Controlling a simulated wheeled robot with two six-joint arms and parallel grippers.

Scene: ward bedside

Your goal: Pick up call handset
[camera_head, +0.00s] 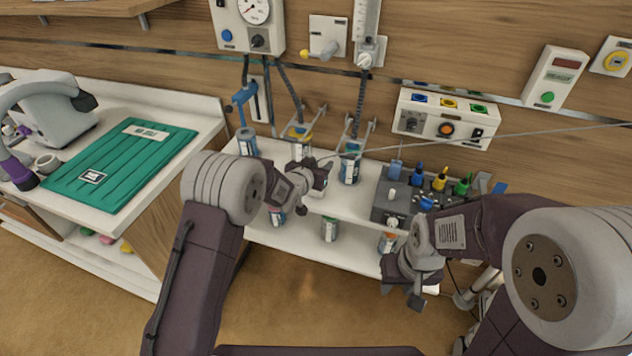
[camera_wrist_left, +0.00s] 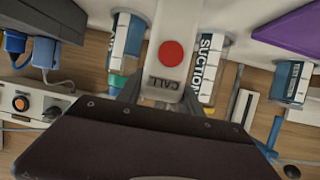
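The call handset (camera_wrist_left: 172,52) is white with a round red button and the word CALL, seen close in the left wrist view. My left gripper (camera_wrist_left: 163,92) has a finger against each side of its lettered part and appears shut on it. In the head view my left gripper (camera_head: 318,182) is over the white shelf in front of the wall, and it mostly hides the handset. A thin grey cord (camera_head: 500,137) runs from there to the right edge. My right gripper (camera_head: 402,290) hangs empty at the shelf's front right, fingers apart.
Labelled canisters (camera_head: 350,165) stand along the white shelf (camera_head: 290,243). A grey box with coloured plugs (camera_head: 400,205) is at its right. A side table with a green folded cloth (camera_head: 125,160) is at left. Wall panels and hoses are behind; open floor (camera_head: 285,300) lies in front.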

